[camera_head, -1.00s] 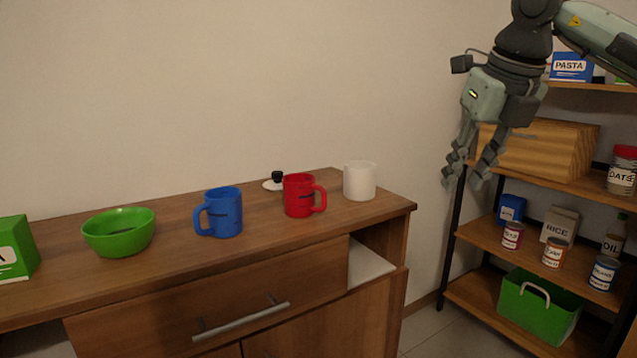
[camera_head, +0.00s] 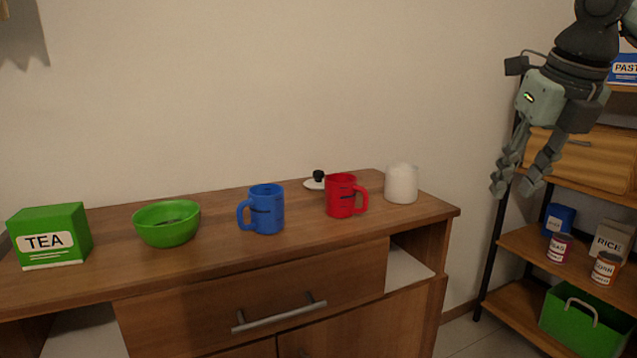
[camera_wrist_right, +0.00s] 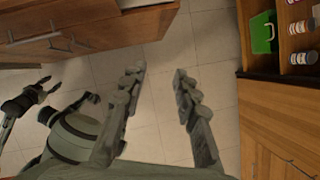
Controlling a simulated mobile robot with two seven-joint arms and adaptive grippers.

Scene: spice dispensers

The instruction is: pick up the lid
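The lid (camera_head: 312,183) is white with a black knob and lies on the wooden cabinet top, behind the red mug (camera_head: 341,196), which partly hides it. A white canister (camera_head: 401,184) stands to the right of the red mug, near the cabinet's right end. My right gripper (camera_head: 516,190) hangs in the air to the right of the cabinet, its fingers apart and empty. In the right wrist view the same gripper (camera_wrist_right: 157,90) is open over the tiled floor. My left gripper (camera_wrist_right: 45,85) shows at the left of the right wrist view, its fingers apart.
A blue mug (camera_head: 265,209), a green bowl (camera_head: 167,223) and a green tea box (camera_head: 50,236) stand along the cabinet top (camera_head: 300,236). A shelf unit (camera_head: 520,240) with cans and a green bin (camera_head: 580,320) is at the right. The wall closes off the back.

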